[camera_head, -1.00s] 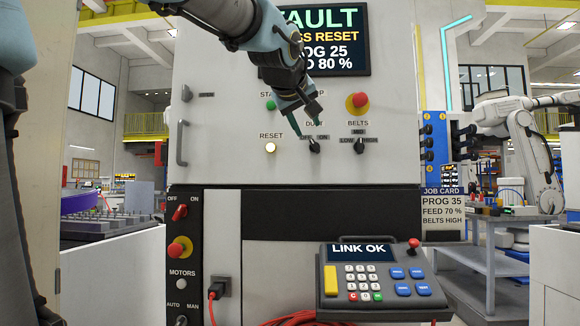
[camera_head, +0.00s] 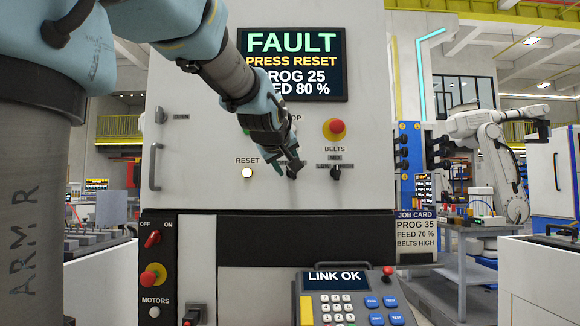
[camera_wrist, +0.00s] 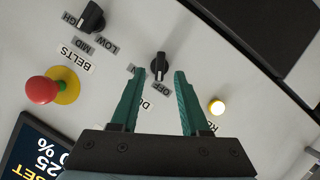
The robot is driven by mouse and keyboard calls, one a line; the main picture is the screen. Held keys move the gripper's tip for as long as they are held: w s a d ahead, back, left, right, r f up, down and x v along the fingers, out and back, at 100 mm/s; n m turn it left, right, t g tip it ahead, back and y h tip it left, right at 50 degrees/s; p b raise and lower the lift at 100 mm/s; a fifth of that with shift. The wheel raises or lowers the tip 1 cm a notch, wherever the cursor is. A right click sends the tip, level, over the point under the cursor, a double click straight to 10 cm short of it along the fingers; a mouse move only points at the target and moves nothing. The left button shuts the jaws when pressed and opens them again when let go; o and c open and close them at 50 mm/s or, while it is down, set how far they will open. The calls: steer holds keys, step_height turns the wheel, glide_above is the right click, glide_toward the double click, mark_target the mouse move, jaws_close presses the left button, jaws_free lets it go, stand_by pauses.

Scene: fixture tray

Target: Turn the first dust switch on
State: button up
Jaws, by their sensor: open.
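The dust switch (camera_wrist: 160,64) is a black rotary knob on the pale panel, with OFF and ON labels beside it. In the wrist view, the near end of its handle is toward the OFF label. My gripper (camera_wrist: 158,75) is open, with one green finger on each side of the knob's near end. No contact can be made out. In the head view, my gripper (camera_head: 294,163) is in front of the switch and hides most of it and its labels.
The belts switch (camera_head: 335,173) and a red stop button (camera_head: 334,129) are to the right. The lit reset button (camera_head: 247,173) is to the left. The screen (camera_head: 292,65) above reads FAULT, PRESS RESET. A keypad (camera_head: 350,298) is below.

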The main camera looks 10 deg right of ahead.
mark_target(291, 173)
steer(key=x, duration=0.3)
steer(key=shift+w+d+f, duration=0.1)
steer(key=shift+w, duration=0.2)
jaws_close()
